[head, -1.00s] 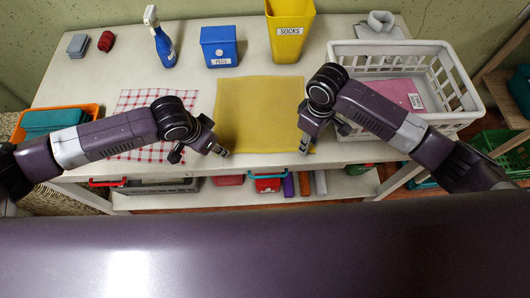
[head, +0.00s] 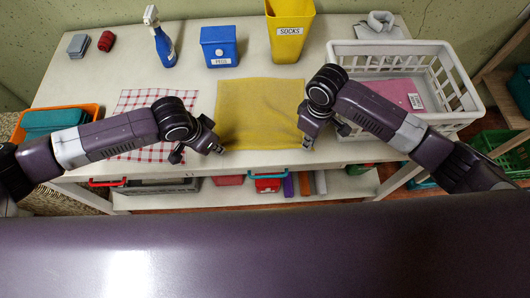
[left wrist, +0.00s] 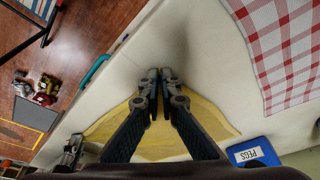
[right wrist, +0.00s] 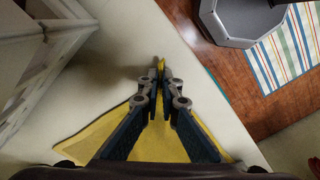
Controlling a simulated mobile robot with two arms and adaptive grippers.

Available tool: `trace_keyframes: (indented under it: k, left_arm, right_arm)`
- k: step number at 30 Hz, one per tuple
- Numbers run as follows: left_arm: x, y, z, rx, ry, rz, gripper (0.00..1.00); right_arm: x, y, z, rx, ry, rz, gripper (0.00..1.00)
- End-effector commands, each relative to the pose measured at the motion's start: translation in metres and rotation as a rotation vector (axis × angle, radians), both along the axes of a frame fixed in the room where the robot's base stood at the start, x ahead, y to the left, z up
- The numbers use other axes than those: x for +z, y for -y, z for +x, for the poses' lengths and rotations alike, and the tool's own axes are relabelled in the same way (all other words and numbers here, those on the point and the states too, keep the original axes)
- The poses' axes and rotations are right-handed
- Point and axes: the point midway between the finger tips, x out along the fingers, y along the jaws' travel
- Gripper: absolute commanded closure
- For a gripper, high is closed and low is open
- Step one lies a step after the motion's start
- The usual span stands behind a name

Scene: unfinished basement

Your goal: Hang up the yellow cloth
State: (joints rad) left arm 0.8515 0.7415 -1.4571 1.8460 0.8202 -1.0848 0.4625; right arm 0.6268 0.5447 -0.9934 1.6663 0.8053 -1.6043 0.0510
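The yellow cloth (head: 260,110) lies on the white table, spread out and slightly wrinkled, its front edge near the table's front edge. My left gripper (head: 219,149) is at its front left corner. In the left wrist view its fingers (left wrist: 159,75) are shut, and the cloth (left wrist: 160,145) narrows towards them. My right gripper (head: 306,144) is at the front right corner. In the right wrist view its fingers (right wrist: 161,70) are shut with a bit of yellow cloth between the tips. No hanging place is identifiable.
A blue pegs box (head: 219,48), a spray bottle (head: 160,38) and a yellow socks bin (head: 290,32) stand behind the cloth. A red-checked cloth (head: 150,98) lies left. A white basket (head: 400,48) stands right. An orange tray (head: 88,109) is far left.

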Motion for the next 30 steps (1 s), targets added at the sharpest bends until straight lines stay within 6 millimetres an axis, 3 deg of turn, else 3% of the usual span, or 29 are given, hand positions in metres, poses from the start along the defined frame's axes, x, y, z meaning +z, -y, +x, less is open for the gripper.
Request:
trace_keyframes:
  k: [8,22,30]
  left_arm:
    - [0.004,-0.002,0.000,0.002,-0.002,0.004,1.00]
    - [0.039,-0.002,0.000,0.002,-0.001,0.004,1.00]
    - [0.045,-0.002,0.000,0.002,-0.001,0.004,1.00]
  right_arm:
    - [0.003,0.002,-0.001,-0.001,-0.004,-0.004,1.00]
    - [0.039,0.002,0.000,-0.001,-0.001,-0.003,1.00]
    - [0.045,0.002,0.000,-0.001,-0.001,-0.003,1.00]
